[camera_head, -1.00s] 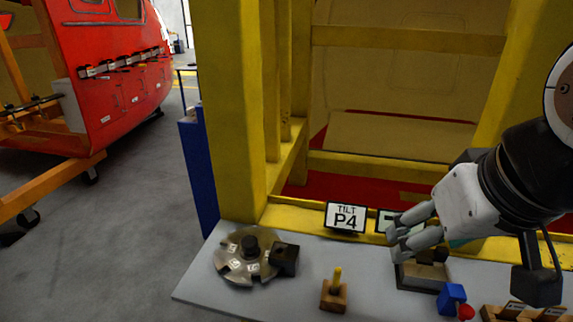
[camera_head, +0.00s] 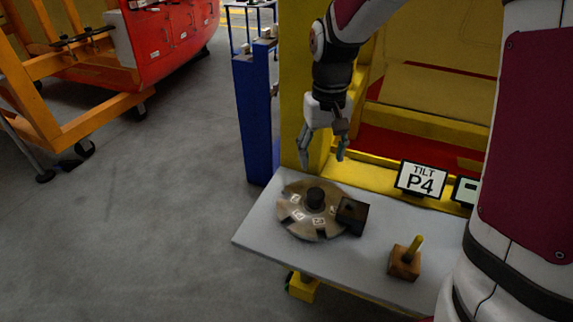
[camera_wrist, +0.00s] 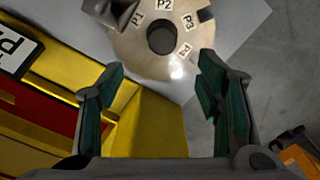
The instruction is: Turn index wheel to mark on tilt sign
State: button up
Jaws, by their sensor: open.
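The index wheel (camera_head: 297,215) is a notched metal disc with a dark central knob (camera_head: 315,198), lying at the left end of the grey bench. A dark block (camera_head: 352,214) sits against its right edge. The tilt sign (camera_head: 421,181) reads TILT P4 and stands at the bench's back edge. My gripper (camera_head: 322,165) is open and empty, above and behind the wheel, its fingers pointing down and apart from the knob.
A wooden block with a yellow peg (camera_head: 405,262) stands to the right of the wheel on the bench (camera_head: 262,232). A second sign (camera_head: 466,191) is partly hidden by my arm. A yellow frame (camera_head: 300,100) rises behind the bench, with a blue post (camera_head: 254,120) to its left.

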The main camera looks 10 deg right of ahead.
aim_at(316, 193)
jog(key=f, duration=0.7)
jog(key=f+p, duration=0.1)
jog(key=f, duration=0.6)
jog(key=shift+w+a, duration=0.15)
jog(key=shift+a, duration=0.05)
grip_shut()
